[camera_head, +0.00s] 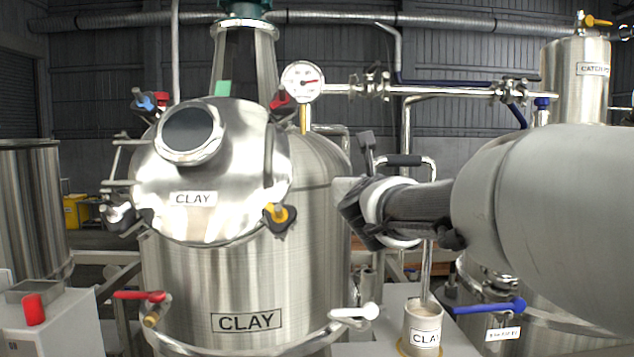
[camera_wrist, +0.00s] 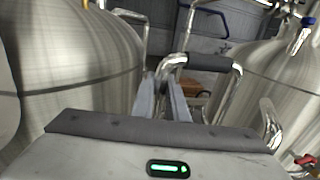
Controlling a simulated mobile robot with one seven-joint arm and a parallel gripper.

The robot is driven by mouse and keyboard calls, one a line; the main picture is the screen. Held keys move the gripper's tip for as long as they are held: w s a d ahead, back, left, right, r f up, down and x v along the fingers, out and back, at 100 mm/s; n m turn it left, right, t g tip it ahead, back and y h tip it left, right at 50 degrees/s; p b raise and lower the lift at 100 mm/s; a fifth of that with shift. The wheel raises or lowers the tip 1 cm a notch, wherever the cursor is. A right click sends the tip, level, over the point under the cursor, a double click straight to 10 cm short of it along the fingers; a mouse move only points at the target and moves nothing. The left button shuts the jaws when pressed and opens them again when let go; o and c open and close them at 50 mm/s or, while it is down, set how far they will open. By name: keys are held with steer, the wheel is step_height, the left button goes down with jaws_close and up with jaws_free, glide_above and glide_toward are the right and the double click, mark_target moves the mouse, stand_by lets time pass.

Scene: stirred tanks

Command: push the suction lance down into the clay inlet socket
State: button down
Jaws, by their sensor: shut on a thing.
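The suction lance (camera_head: 430,268) is a bent chrome tube with a dark grip along its top. Its long limb runs down, near upright, to the open mouth of the clay inlet socket (camera_head: 411,321), a small steel cup labelled CLAY. How deep the tip sits cannot be told. In the wrist view the dark grip (camera_wrist: 208,63) and its chrome bends stand just beyond the fingers. My gripper (camera_wrist: 164,98) is shut on the lance, around the left bend of its tube as far as I can see; the exact contact is partly hidden. My wrist hides part of the lance in the head view.
The large CLAY tank (camera_head: 190,285) stands left of the lance. A white-handled valve (camera_head: 355,312) is left of the socket and a blue-handled valve (camera_head: 490,307) is right of it. Another steel vessel (camera_head: 560,335) stands at the lower right, partly behind my arm.

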steer(key=shift+f+b, duration=4.95)
steer(key=shift+b, duration=0.6)
steer(key=c, duration=1.7)
jaws_free()
steer(key=shift+c, duration=0.2)
steer(key=shift+o, duration=0.4)
steer(key=s+a+p, duration=0.2)
steer(key=s+a, duration=0.1)
steer(key=s, duration=1.4)
steer(key=shift+a, duration=0.2)
